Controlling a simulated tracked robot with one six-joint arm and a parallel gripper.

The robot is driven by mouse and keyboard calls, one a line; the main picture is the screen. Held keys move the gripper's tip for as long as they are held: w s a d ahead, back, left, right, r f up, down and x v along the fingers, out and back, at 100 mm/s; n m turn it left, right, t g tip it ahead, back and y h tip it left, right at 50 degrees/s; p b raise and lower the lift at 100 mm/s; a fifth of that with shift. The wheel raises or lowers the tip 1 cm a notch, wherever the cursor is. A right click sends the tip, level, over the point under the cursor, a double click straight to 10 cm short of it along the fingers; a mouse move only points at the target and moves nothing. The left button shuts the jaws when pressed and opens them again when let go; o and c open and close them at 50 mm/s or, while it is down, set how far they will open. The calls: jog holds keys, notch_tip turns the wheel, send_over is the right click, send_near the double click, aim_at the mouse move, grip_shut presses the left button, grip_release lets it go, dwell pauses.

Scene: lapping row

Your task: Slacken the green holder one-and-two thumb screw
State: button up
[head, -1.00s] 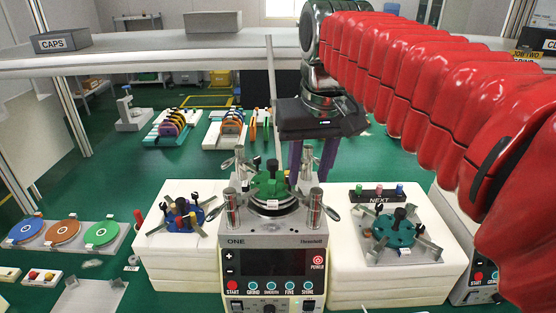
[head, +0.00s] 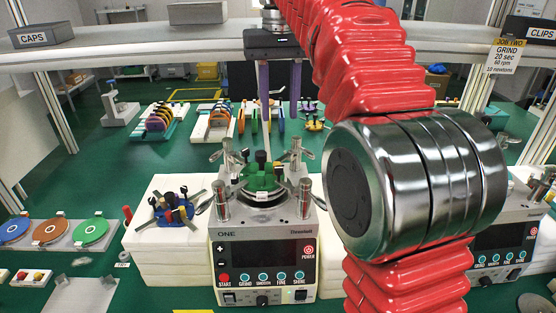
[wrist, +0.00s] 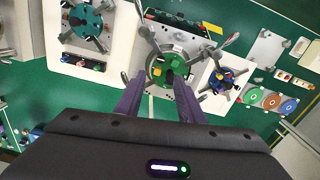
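The green holder (head: 262,180) sits on top of the machine marked ONE (head: 264,251), among upright steel posts. Dark knobs stand up from it; I cannot tell which is the one-and-two thumb screw. In the wrist view the green holder (wrist: 170,70) shows just beyond and between my fingertips, with dark knobs on it. My gripper (head: 280,142) has two purple fingers, apart and pointing down, above and behind the holder in the head view. In the wrist view my gripper (wrist: 160,82) is open with nothing held between the fingers.
A blue holder (head: 174,208) lies on a white block to the left. A teal holder (wrist: 86,20) is on another block in the wrist view; my red-sleeved arm hides that side in the head view. Coloured discs (head: 90,231) lie far left. A beam crosses behind.

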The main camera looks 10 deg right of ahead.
aim_at(280, 167)
jog(key=shift+f, duration=0.1)
dwell(0.3)
jog(key=shift+f, duration=6.8)
jog(key=shift+c, duration=0.5)
grip_shut()
